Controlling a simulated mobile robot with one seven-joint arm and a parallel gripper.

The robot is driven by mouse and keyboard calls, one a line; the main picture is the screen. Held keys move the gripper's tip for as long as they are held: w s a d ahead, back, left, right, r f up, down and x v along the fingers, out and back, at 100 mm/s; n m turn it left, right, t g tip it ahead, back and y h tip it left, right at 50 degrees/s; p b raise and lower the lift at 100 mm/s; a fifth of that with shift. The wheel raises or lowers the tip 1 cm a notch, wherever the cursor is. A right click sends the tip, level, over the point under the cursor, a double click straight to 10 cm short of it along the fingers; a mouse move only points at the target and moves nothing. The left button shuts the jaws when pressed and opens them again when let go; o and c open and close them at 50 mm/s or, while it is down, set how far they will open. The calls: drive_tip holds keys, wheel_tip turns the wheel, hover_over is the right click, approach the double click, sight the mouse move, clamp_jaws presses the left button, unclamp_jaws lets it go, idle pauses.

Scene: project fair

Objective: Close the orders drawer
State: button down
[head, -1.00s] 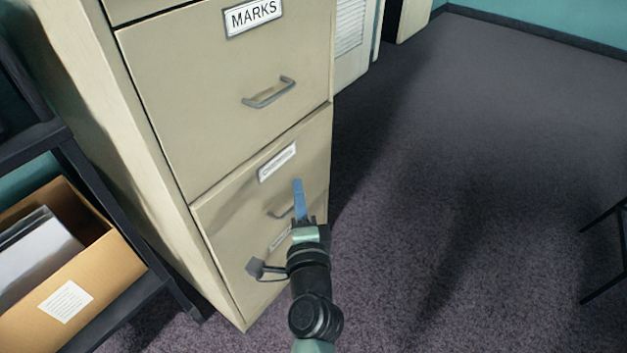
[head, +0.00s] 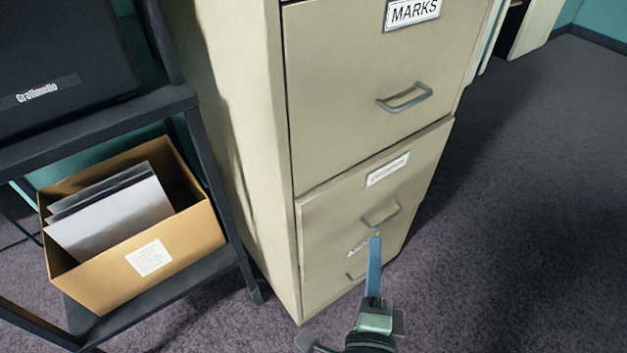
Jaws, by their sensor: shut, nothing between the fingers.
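A beige filing cabinet (head: 245,130) stands in the middle of the head view. Its MARKS drawer (head: 335,75) has a grey handle (head: 405,98) and looks shut. Below it is a front with a blurred label (head: 388,168) and a handle (head: 381,215). I cannot read ORDERS on any label.
A dark shelf rack (head: 222,190) stands close on the left. It holds a cardboard box (head: 200,232) with papers, and a black device (head: 60,60) above. Open carpet (head: 540,220) lies to the right of the cabinet.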

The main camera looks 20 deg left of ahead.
drive_tip(key=shift+w+a+p, duration=0.5)
drive_tip(key=shift+w+a, duration=0.35)
drive_tip(key=shift+w, duration=1.15)
drive_tip(key=shift+w+a+p, duration=0.45)
drive_tip(key=shift+w+a, duration=0.35)
drive_tip(key=shift+w, duration=1.15)
drive_tip(key=shift+w+a+p, duration=0.5)
drive_tip(key=shift+w+a, duration=0.35)
drive_tip(key=shift+w, duration=1.15)
